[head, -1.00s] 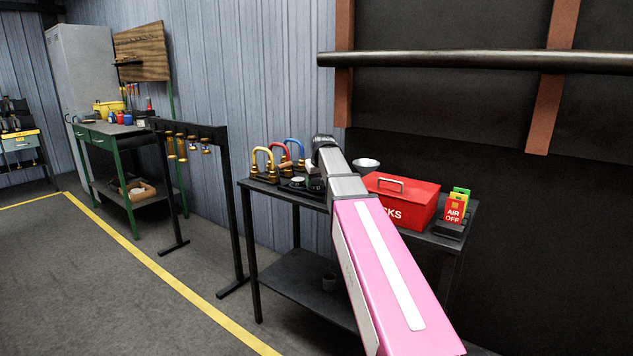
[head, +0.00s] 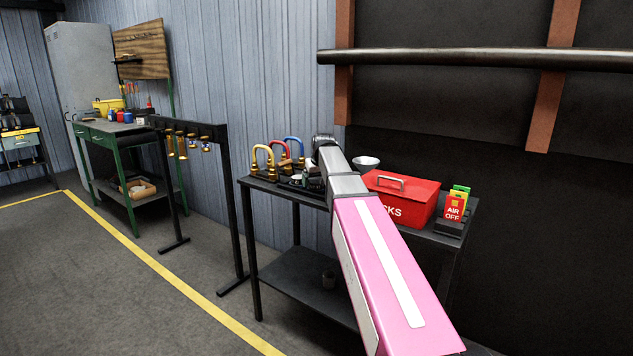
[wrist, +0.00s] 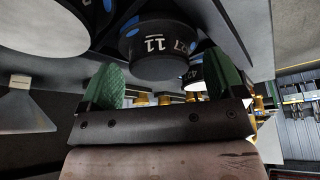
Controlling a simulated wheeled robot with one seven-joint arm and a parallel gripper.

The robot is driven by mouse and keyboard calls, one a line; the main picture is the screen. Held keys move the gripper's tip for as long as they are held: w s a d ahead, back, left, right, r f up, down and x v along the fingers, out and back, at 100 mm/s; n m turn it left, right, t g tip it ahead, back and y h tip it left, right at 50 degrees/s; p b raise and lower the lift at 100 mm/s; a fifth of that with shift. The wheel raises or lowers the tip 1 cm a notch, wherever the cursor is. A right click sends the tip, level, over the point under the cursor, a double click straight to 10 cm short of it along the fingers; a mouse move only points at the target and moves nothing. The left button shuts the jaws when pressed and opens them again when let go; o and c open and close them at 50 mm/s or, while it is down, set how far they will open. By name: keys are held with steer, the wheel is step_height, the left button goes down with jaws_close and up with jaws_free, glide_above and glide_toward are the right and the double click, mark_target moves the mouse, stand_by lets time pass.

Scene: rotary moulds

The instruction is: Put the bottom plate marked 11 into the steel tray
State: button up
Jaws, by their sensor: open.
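The bottom plate marked 11 (wrist: 152,48) is a dark round piece with white digits and a blue mark. In the wrist view it is just beyond and between the fingertips of my gripper (wrist: 165,84). The green-padded fingers are apart, with nothing held between them; I cannot tell whether they touch the plate. In the head view my gripper is mostly hidden by my wrist, low over the dark table's left half. I cannot make out the steel tray for certain in either view.
More dark marked plates (wrist: 196,74) lie close by plate 11. On the dark table (head: 268,188) stand several coloured padlocks (head: 263,160), a pale bowl (head: 366,162), a red box (head: 405,202) and a tag holder (head: 448,228). A black rack (head: 229,200) stands left.

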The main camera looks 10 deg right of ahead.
steer(key=v, duration=1)
steer(key=shift+r, duration=0.35)
steer(key=shift+s+r, duration=0.1)
steer(key=shift+r, duration=0.05)
step_height(320, 180, up, 7)
stand_by(0.7)
steer(key=shift+s, duration=0.15)
